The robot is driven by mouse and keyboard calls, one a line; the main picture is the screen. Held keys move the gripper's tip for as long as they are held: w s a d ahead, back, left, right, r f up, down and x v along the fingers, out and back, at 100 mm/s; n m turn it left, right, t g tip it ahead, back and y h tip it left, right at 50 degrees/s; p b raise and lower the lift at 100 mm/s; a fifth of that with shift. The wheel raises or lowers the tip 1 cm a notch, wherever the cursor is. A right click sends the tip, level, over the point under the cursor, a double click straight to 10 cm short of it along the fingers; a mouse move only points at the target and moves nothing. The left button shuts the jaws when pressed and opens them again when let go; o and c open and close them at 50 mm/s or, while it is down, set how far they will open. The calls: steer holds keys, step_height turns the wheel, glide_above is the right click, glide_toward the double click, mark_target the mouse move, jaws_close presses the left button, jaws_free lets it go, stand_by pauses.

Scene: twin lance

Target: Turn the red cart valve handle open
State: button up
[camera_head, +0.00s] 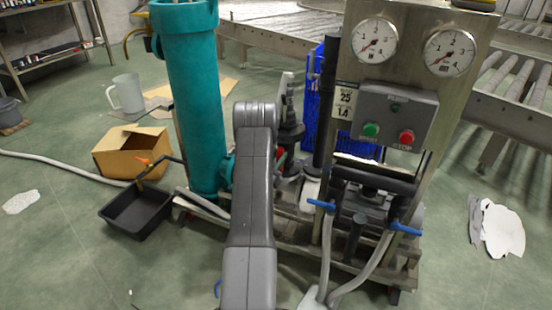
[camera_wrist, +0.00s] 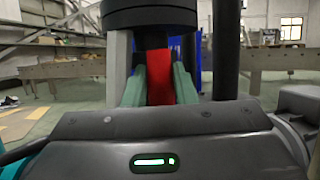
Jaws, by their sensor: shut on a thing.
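The red valve handle (camera_wrist: 160,88) shows in the wrist view, upright between the two green-padded fingers of my gripper (camera_wrist: 160,76). The gripper is shut on it. A black round valve part (camera_wrist: 150,18) stands just above and beyond the handle. In the head view my grey arm reaches toward the cart (camera_head: 345,248), and it hides the gripper and most of the handle. Only a small red bit (camera_head: 279,153) shows beside the arm, near the dark valve body (camera_head: 291,130).
A tall teal cylinder (camera_head: 195,100) stands close to the left of my arm. A steel panel with gauges (camera_head: 376,41) and a grey button box (camera_head: 393,116) stands to the right, with blue-handled hoses below. A black tray (camera_head: 137,212) and a cardboard box (camera_head: 130,152) lie left.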

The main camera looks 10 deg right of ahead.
steer(key=o, duration=1)
steer(key=shift+w+a+r, duration=0.1)
steer(key=shift+a, duration=0.1)
steer(key=shift+p+v, duration=0.3)
steer(key=shift+v, duration=6.55)
steer(key=shift+r, duration=0.15)
steer(key=x, duration=1.3)
steer(key=shift+w+d+b, duration=0.2)
steer(key=shift+d+b, duration=0.1)
steer(key=shift+d, duration=0.15)
